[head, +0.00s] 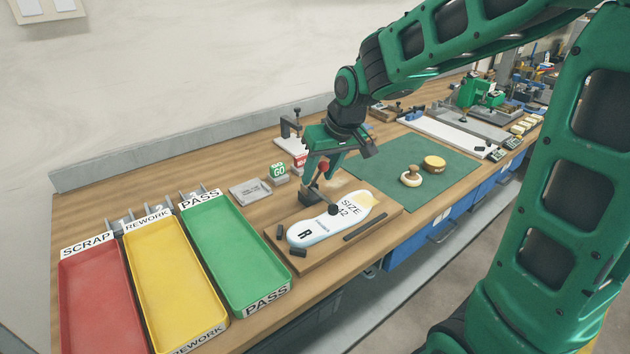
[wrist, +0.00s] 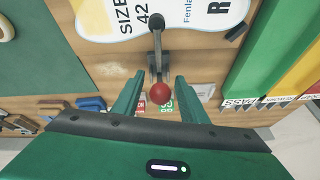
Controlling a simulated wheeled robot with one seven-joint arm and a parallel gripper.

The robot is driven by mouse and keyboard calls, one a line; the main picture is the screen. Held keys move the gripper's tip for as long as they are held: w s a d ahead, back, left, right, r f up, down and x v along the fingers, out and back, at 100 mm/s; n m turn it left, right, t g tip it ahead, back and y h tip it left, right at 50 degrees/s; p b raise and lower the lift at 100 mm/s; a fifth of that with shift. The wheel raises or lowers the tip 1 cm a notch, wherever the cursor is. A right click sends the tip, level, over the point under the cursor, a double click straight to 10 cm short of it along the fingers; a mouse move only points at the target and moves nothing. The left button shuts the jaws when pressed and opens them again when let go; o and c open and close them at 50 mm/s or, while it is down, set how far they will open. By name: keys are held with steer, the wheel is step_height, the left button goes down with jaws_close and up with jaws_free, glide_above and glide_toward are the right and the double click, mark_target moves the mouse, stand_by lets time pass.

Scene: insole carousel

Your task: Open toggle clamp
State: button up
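The toggle clamp (head: 309,197) stands on a wooden board at the insole's back edge. Its arm reaches over the insole and its black tip (wrist: 158,17) appears to press on it. The clamp's red handle knob (head: 323,165) sticks up; it also shows in the wrist view (wrist: 160,92). The white insole (head: 330,218) is marked SIZE 42 and R. My gripper (head: 325,172) is above the clamp, pointing down. In the wrist view its two green fingers (wrist: 159,82) are apart, one on each side of the knob. Contact with the knob cannot be told.
Red (head: 103,305), yellow (head: 170,285) and green (head: 235,253) trays stand at the left. A grey block (head: 250,191) and GO gauge (head: 278,172) lie behind the board. A green mat (head: 405,160) with a round-knobbed tool (head: 411,178) lies right.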

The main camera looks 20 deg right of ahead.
mark_target(316, 180)
steer(key=shift+x, duration=1.7)
jaws_close()
